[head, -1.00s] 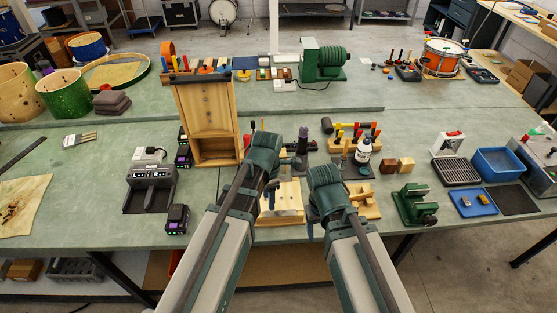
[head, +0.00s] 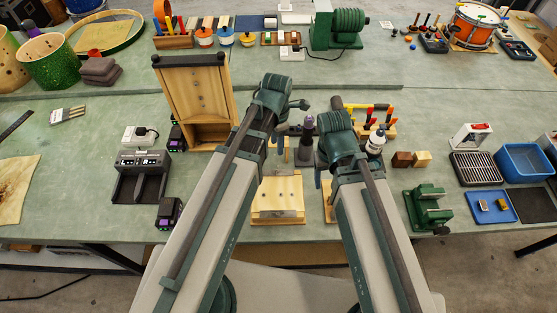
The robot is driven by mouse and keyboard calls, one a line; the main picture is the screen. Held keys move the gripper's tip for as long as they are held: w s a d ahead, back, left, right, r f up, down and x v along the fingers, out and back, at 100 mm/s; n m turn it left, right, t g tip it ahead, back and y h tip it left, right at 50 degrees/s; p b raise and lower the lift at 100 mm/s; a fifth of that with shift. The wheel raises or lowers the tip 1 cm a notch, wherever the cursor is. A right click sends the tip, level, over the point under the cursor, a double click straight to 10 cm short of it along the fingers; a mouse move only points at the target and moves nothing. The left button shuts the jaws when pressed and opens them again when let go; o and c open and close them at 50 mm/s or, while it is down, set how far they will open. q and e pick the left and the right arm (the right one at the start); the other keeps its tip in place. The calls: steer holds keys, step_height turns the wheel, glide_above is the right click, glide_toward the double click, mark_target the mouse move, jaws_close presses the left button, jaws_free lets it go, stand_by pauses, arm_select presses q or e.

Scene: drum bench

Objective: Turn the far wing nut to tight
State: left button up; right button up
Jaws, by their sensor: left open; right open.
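A pale wooden fixture (head: 277,190) with small dark metal fittings on its front part stands near the bench's front edge, between my two arms. I cannot make out a wing nut clearly at this size. My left gripper (head: 290,110) is beyond the fixture, high in the picture, apart from it. It is open, and its fingers are mostly hidden behind my wrist. My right gripper (head: 320,168) is right of the fixture and open, its fingers partly hidden by my own wrist. A second wooden piece (head: 328,203) is mostly covered by my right arm.
A tall wooden box (head: 193,95) stands left of my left gripper. A dark charger (head: 142,175) lies at left. A white bottle (head: 376,141), wooden blocks (head: 411,159) and a green vise (head: 428,208) stand right of my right arm. Bare bench lies left of the charger.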

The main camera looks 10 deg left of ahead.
mark_target(277, 171)
arm_select(q)
steer(key=shift+s+f, duration=0.15)
arm_select(e)
steer(key=shift+s+f, duration=0.1)
steer(key=shift+s, duration=0.05)
arm_select(q)
step_height(277, 171, down, 14)
steer(key=b, duration=1.4)
steer(key=shift+r, duration=0.2)
arm_select(e)
step_height(277, 171, down, 14)
steer(key=shift+r, duration=0.2)
arm_select(q)
steer(key=shift+r, duration=0.1)
jaws_close()
